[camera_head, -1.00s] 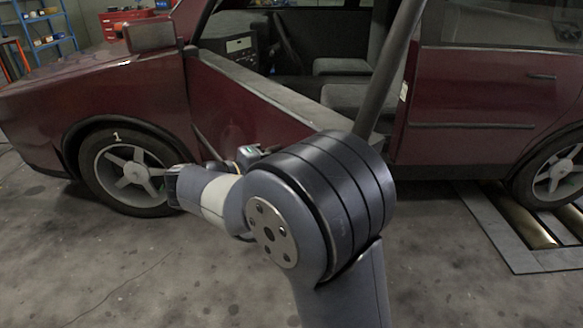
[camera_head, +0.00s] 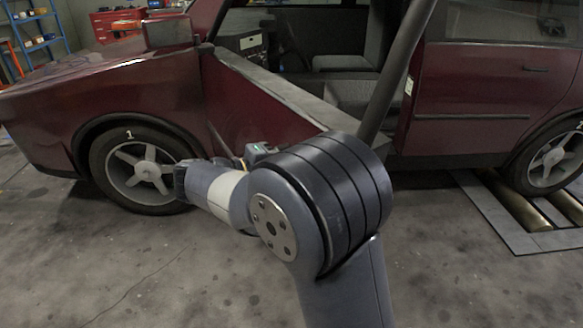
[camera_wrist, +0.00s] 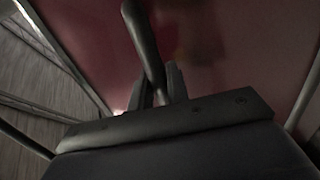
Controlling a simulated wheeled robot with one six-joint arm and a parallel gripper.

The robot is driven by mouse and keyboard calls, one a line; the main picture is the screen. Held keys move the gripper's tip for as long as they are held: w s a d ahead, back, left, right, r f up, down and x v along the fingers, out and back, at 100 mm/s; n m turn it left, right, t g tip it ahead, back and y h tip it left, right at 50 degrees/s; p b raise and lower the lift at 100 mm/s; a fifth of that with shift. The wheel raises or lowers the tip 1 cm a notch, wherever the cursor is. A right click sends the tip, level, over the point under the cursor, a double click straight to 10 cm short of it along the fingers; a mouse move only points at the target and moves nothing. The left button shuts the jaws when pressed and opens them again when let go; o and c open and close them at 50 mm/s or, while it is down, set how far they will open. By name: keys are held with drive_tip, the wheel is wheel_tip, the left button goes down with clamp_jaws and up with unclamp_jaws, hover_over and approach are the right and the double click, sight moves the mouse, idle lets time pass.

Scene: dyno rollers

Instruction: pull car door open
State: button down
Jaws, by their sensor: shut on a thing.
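The dark red car (camera_head: 90,85) stands side-on across the head view. Its front door (camera_head: 250,112) stands open, swung out toward me, and the seats show through the doorway. The door's outer red face (camera_wrist: 215,50) fills much of the wrist view. A dark bar-like door handle (camera_wrist: 143,38) runs down between the fingers of my gripper (camera_wrist: 158,86), which is shut on it.
The front wheel (camera_head: 140,168) is left of my arm. The rear wheel (camera_head: 552,160) stands by metal floor rollers (camera_head: 520,218) at the right. Blue shelving (camera_head: 38,35) and a red cabinet (camera_head: 112,25) are at the back left. The near concrete floor is clear.

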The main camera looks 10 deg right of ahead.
drive_tip(key=c, duration=1.4)
unclamp_jaws()
drive_tip(key=shift+c, duration=0.2)
drive_tip(key=p+v, duration=0.1)
drive_tip(key=v, duration=0.9)
drive_tip(key=shift+a, duration=0.4)
drive_tip(key=shift+s+d, duration=0.1)
drive_tip(key=b+x, duration=0.1)
drive_tip(key=x, duration=0.9)
drive_tip(key=shift+d, duration=0.35)
